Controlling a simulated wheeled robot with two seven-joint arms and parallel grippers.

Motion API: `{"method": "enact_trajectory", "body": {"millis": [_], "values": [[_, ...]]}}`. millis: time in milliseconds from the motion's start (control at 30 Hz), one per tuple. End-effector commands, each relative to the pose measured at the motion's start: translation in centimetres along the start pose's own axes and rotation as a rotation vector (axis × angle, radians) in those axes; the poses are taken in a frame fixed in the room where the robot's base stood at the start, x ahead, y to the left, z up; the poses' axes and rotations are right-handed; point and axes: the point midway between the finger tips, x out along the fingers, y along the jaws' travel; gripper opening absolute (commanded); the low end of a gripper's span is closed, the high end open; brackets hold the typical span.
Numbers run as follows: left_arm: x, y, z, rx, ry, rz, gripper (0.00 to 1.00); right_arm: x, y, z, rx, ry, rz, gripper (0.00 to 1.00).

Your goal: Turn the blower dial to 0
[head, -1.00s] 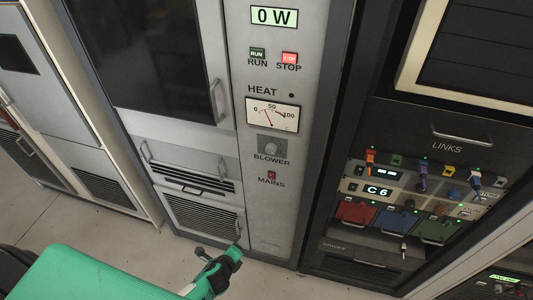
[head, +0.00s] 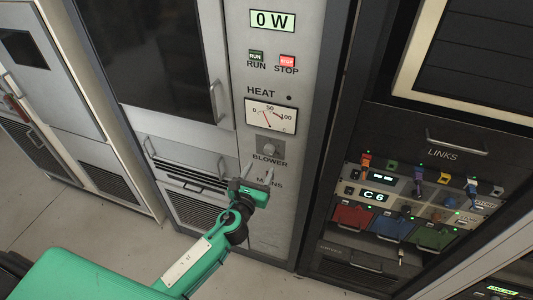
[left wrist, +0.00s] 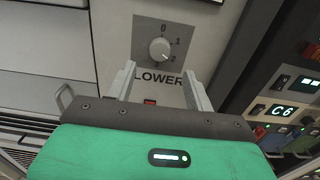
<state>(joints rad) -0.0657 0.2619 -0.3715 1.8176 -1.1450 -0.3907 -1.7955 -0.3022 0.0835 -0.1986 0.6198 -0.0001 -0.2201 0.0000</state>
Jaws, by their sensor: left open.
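The blower dial (head: 270,149) is a round grey knob on a dark grey plate, above the BLOWER label on the light grey panel. In the left wrist view the dial (left wrist: 159,49) shows above and between my fingertips, with the marks 0, 1 and 2 around its top and right side. I cannot tell for sure which mark its pointer faces. My left gripper (head: 260,176) is open and empty, with its fingers pointing up at the panel just below the dial, apart from it. In the wrist view the gripper (left wrist: 158,80) partly hides the BLOWER label. My right gripper is not in view.
Above the dial are the HEAT meter (head: 270,117), the green RUN button (head: 256,56), the red STOP button (head: 287,61) and the 0 W display (head: 272,18). The red MAINS switch (left wrist: 150,102) is low between my fingers. The LINKS rack (head: 457,140) stands at right.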

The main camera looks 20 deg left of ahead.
Motion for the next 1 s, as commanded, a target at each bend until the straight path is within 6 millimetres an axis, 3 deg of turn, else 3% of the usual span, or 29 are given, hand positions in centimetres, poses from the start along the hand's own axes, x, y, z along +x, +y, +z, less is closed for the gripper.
{"method": "enact_trajectory", "body": {"millis": [200, 400, 800, 1000], "values": [[4.2, 0.0, 0.2, -0.001, 0.0, 0.002, 0.53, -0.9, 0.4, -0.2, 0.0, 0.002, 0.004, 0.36], [6.5, 0.0, 0.0, -0.002, 0.0, 0.002, 0.53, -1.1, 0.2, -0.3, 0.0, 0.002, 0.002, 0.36], [7.1, 0.0, -0.1, -0.002, 0.002, 0.0, 0.53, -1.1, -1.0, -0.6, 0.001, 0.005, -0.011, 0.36], [7.1, 0.0, -0.1, -0.002, 0.001, 0.001, 0.14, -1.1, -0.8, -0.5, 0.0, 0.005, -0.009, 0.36]]}}
